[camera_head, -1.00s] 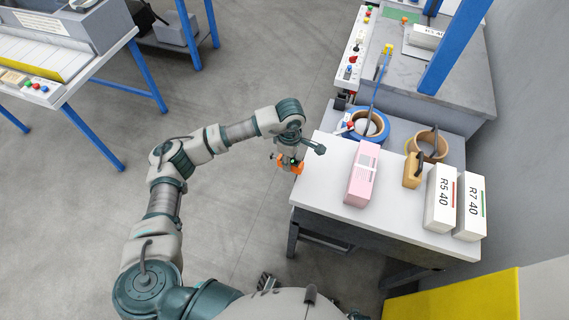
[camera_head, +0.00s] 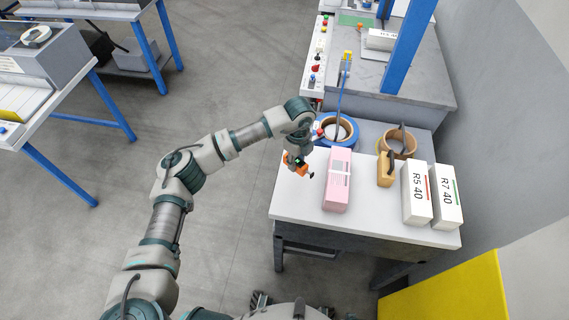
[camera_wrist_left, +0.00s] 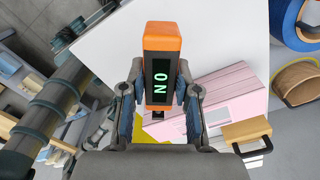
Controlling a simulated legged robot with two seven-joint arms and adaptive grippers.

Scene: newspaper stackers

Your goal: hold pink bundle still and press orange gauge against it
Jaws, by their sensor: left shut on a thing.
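The pink bundle (camera_head: 337,182) lies on the white table, long side running away from me; it also shows in the left wrist view (camera_wrist_left: 238,88). My left gripper (camera_head: 297,162) is over the table's left part, just left of the bundle. It is shut on the orange gauge (camera_wrist_left: 162,38), whose dark display shows green characters. The gauge also shows in the head view (camera_head: 291,160). A small gap seems to lie between gauge and bundle in the head view; contact cannot be told in the wrist view. My right gripper is out of view.
Right of the bundle stand a tan block with a dark handle (camera_head: 385,172) and two white bundles, R5 40 (camera_head: 416,200) and R7 40 (camera_head: 446,203). Behind are a blue roll (camera_head: 352,128) and a brown tape roll (camera_head: 399,139). The white table (camera_head: 300,207) is bare at front left.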

